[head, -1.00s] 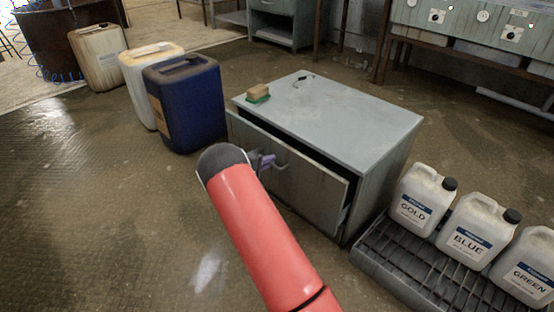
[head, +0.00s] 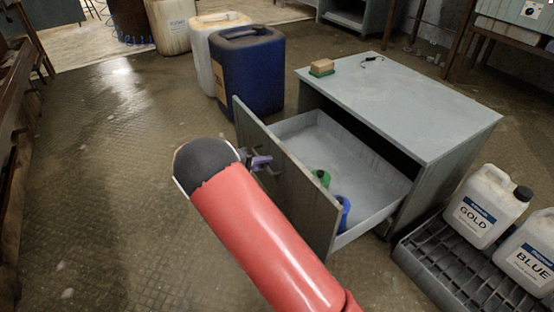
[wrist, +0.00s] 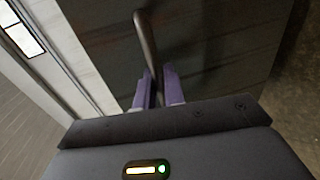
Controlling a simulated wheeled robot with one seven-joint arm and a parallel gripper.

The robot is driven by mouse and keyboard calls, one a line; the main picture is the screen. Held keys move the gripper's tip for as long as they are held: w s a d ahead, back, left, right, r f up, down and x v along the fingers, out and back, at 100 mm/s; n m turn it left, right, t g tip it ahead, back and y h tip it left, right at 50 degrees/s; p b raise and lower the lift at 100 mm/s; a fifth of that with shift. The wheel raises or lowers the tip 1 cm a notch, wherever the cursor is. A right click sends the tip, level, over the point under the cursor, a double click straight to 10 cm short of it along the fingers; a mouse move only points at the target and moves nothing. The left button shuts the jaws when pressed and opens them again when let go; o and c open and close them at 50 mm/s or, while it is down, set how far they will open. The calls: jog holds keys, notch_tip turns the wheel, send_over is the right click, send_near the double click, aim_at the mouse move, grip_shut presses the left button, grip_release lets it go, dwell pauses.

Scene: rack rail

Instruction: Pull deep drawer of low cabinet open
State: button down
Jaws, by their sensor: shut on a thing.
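The low grey cabinet (head: 400,97) stands on the floor, right of centre in the head view. Its deep drawer (head: 290,180) is pulled well out, and its light inside shows. Green and blue items (head: 342,213) lie in it behind the front panel. My gripper (head: 262,163) is at the outer face of the drawer front, partly hidden by my red arm. In the wrist view, the purple fingers (wrist: 158,88) are shut on the bar handle (wrist: 146,45), one on each side of it.
A sponge (head: 321,66) and a small dark item (head: 372,58) lie on the cabinet top. A blue drum (head: 247,75) and a white one (head: 203,60) stand behind the drawer. Jugs stand on a black grate (head: 440,262) at right. The floor at left is clear.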

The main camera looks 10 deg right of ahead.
jog(key=shift+v, duration=0.85)
jog(key=shift+f, duration=0.25)
jog(key=c, duration=1.6)
grip_release()
jog(key=v, duration=0.7)
jog(key=shift+a+r, duration=0.1)
jog(key=shift+a, duration=0.25)
jog(key=shift+s+r+p, duration=0.1)
jog(key=shift+p, duration=0.2)
